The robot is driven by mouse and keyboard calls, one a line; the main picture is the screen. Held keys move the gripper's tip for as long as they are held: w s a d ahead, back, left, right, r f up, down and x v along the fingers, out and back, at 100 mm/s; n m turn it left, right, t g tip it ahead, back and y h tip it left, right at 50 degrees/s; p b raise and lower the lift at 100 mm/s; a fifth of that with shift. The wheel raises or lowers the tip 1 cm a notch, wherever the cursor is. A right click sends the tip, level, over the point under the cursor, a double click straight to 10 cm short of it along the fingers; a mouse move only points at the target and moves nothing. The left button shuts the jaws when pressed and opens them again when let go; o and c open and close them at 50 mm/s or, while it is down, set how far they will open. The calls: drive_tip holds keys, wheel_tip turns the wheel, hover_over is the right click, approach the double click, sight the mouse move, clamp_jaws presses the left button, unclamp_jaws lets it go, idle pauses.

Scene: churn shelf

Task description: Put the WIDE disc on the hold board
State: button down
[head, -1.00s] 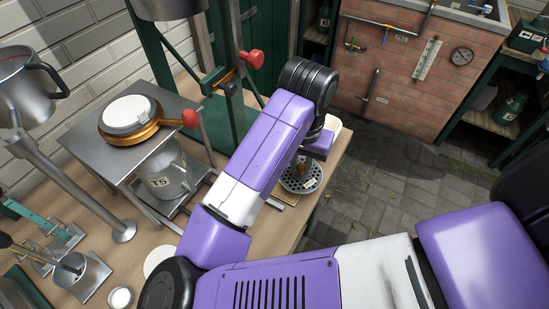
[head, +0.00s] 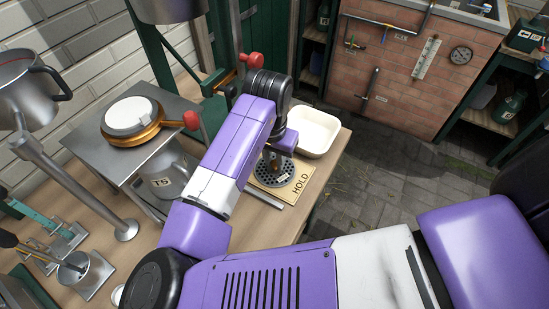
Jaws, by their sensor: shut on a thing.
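A round grey metal disc with many small holes (head: 284,172) is at the hold board, below my gripper. The hold board (head: 301,187) is a flat tan plate marked HOLD, near the right end of the wooden bench. The disc covers much of the board. I cannot tell whether it rests on the board or hangs just above it. My gripper (head: 274,157) points down over the disc and is shut on its brown upright knob. The fingertips are mostly hidden by my purple wrist. The disc's left side is hidden by my arm.
A white tray (head: 318,131) stands right behind the board, near the bench edge. A metal stand (head: 88,153) carries a pan with a white round top (head: 129,116). A green post with a red knob (head: 256,60) rises behind my wrist. The floor lies beyond the bench's right edge.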

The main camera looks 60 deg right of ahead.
sight(272, 174)
drive_tip(key=shift+f, duration=0.2)
drive_tip(key=c, duration=1.3)
unclamp_jaws()
drive_tip(key=shift+r, duration=0.1)
drive_tip(key=r, duration=0.4)
drive_tip(key=a+r, duration=0.1)
drive_tip(key=r, duration=0.7)
drive_tip(key=shift+s+a, duration=0.15)
drive_tip(key=shift+a, duration=0.05)
